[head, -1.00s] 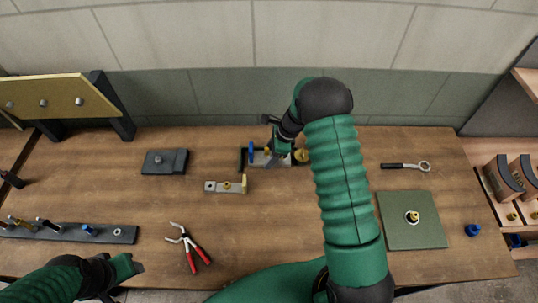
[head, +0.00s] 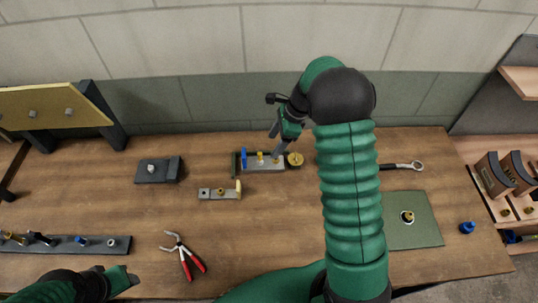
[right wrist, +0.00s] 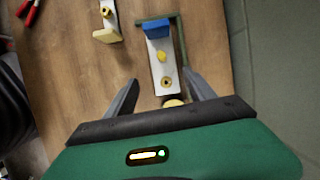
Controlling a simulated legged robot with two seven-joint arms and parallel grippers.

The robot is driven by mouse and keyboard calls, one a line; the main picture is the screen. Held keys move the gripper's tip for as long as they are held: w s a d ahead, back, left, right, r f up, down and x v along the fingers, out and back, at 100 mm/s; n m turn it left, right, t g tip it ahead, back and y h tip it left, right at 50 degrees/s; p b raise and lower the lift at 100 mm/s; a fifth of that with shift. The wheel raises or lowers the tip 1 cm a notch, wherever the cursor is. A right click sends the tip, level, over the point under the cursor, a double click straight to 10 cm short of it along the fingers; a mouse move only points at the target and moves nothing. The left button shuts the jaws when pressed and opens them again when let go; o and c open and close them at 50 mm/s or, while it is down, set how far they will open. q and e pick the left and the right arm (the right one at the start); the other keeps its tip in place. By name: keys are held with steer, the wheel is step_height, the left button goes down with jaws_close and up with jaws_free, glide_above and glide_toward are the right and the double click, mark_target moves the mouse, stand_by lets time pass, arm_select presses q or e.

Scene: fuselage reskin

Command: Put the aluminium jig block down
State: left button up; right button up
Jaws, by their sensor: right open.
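The aluminium jig block (head: 268,165) is a pale silver bar with a blue end piece and brass fittings. It rests at the back middle of the bench, beside a dark green angled edge; it also shows in the right wrist view (right wrist: 157,71). My right gripper (head: 276,142) is above its right end, open and empty. In the right wrist view my two fingers (right wrist: 162,84) are spread wide on either side of the block's near end, apart from it. My left gripper (head: 126,279) is low at the front left, away from the block; its jaws are unclear.
A similar small bar with a yellow end (head: 219,193) lies just in front. A dark block (head: 158,171), red-handled pliers (head: 184,256), a green plate (head: 413,222) and a ratchet tool (head: 403,166) lie around. A brass knob (head: 296,159) stands close right of the jig block.

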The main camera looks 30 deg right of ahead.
steer(key=s+a+r+n+h, duration=0.2)
steer(key=s+a+n, duration=1.3)
steer(key=n, duration=0.8)
steer(key=shift+s+a+n+h, duration=0.4)
steer(key=shift+s+h, duration=0.1)
steer(key=shift+h, duration=0.4)
steer(key=shift+s+d, duration=0.1)
steer(key=shift+d, duration=0.25)
